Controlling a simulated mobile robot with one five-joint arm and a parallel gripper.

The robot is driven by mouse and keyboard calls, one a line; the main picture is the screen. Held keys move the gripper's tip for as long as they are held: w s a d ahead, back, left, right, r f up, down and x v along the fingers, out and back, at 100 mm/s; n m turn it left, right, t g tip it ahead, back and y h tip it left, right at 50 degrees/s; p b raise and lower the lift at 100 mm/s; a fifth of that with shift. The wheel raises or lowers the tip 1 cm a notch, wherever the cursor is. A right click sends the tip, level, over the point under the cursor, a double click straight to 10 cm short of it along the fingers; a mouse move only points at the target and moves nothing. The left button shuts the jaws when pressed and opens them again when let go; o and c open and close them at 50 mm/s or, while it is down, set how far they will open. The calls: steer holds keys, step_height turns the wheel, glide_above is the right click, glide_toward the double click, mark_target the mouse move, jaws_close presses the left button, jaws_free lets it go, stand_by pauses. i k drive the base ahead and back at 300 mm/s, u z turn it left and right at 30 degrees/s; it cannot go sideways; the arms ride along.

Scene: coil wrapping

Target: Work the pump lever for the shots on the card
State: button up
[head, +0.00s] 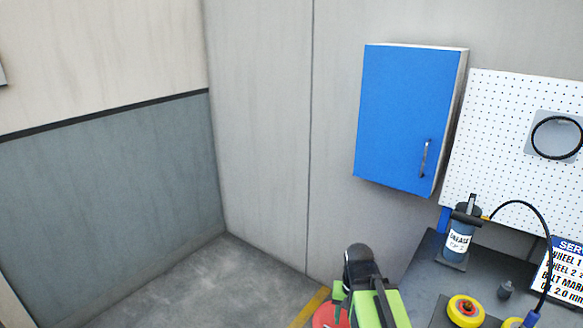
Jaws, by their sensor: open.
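The grease pump (459,237) is a dark upright cylinder with a white label, standing at the back left of the dark workbench. Its lever (471,204) stands up at the top. A black hose (540,222) arches from the pump's top to the right and down. The card (567,272) is cut off by the right edge; it has a blue header and lines for wheel 1, wheel 2 and a bolt mark, with the shot numbers cut off or unreadable. Green and black parts of my arm show at bottom centre, left of the bench. My gripper's fingertips are not in view.
A yellow wheel (466,311) with a red hub lies on the bench (423,272), near a small dark fitting (505,291). A blue wall cabinet (403,118) hangs shut above. A white pegboard (500,115) holds a black ring (556,138). The floor at left is clear.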

mark_target(466, 217)
steer(key=u, duration=0.05)
steer(key=k, duration=1.35)
steer(key=u, duration=0.65)
steer(key=i, duration=1.45)
steer(key=u, duration=0.05)
